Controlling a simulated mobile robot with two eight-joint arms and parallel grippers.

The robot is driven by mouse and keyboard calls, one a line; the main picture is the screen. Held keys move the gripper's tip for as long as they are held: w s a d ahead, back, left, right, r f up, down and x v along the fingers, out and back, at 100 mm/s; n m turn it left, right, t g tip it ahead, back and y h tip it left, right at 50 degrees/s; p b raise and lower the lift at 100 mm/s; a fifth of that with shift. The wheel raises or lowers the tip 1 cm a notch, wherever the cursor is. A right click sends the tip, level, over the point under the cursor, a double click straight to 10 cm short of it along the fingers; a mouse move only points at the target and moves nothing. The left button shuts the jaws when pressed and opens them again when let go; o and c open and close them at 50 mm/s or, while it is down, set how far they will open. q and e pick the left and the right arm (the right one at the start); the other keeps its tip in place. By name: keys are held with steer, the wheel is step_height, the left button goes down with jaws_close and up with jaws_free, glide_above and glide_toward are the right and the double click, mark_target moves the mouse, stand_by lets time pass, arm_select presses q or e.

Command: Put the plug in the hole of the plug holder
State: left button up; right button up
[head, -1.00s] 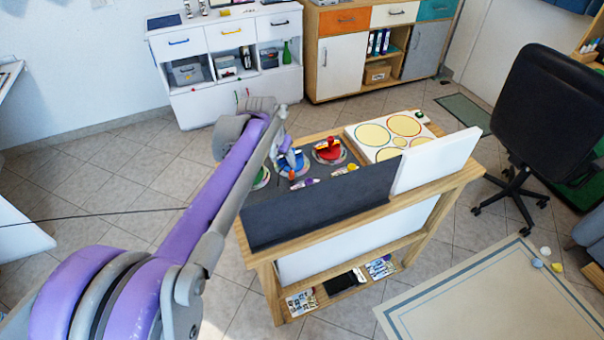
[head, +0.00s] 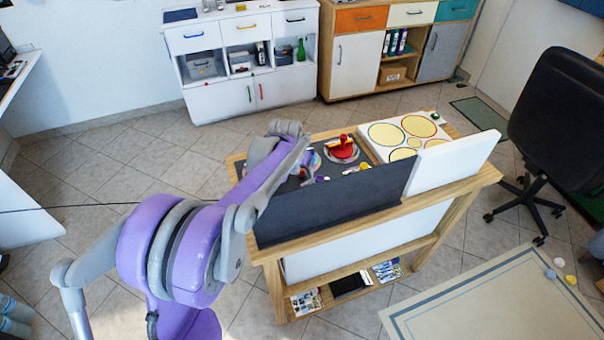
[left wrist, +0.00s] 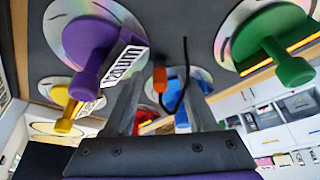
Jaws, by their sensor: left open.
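An orange piece with a black cord (left wrist: 159,80), which may be the plug, shows in the left wrist view between the fingers of my left gripper (left wrist: 163,88). The gripper is open; I cannot tell whether the fingers touch the piece. In the head view my left arm reaches over the table and mostly hides this gripper (head: 305,165). I cannot make out the plug holder or its hole with certainty. My right gripper is not in view.
Shiny discs with purple (left wrist: 90,50), green (left wrist: 285,60) and yellow (left wrist: 68,118) handles surround the gripper. A red-handled disc (head: 342,150) sits farther along the table. A dark upright panel (head: 335,205) lines the table's near edge. A white board with ringed circles (head: 437,143) stands right.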

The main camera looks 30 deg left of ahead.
arm_select(q)
steer(key=shift+f, duration=0.1)
steer(key=shift+c, duration=0.2)
jaws_close()
